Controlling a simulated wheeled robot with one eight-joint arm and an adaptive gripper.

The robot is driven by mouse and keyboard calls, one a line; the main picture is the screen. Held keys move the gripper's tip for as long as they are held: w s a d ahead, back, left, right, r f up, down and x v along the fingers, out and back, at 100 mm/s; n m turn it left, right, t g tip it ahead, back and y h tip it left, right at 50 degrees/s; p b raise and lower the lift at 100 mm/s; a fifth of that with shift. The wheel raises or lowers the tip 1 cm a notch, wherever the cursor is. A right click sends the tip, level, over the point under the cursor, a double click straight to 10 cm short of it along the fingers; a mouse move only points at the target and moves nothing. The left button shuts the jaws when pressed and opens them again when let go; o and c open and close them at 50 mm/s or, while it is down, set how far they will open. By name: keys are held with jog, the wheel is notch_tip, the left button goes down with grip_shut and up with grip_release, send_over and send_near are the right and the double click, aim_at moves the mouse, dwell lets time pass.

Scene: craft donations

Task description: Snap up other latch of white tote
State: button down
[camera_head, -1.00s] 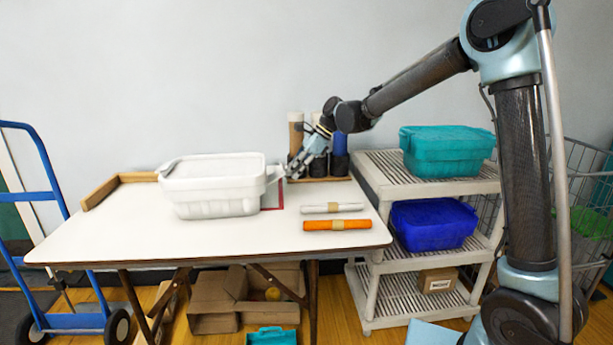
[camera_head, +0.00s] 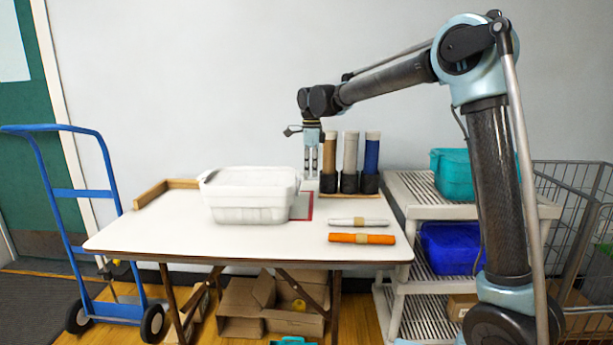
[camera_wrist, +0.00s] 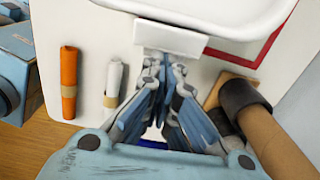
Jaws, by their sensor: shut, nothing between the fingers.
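The white tote (camera_head: 252,210) stands with its lid on at the back middle of the table. In the wrist view its rounded white end (camera_wrist: 215,14) fills the top. One white latch (camera_wrist: 171,38) sticks out from that end, towards my gripper. My gripper (camera_wrist: 161,62) is shut and empty, its fingertips right at the latch's outer edge; I cannot tell whether they touch it. In the head view my gripper (camera_head: 311,177) points down just past the tote's right end. The latch at the tote's left end is too small to read.
Upright tubes in black holders (camera_head: 349,183) stand close to the right of my gripper. An orange roll (camera_head: 361,239) and a pale roll (camera_head: 360,222) lie at the table's front right. The shelf (camera_head: 410,205) with teal and blue totes is right of the table (camera_head: 170,235).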

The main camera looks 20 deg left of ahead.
jog(key=shift+r, duration=0.1)
jog(key=shift+r, duration=0.65)
jog(key=shift+r, duration=0.15)
notch_tip(320, 180, up, 10)
jog(key=shift+a+f, duration=0.2)
dwell(0.4)
dwell(0.4)
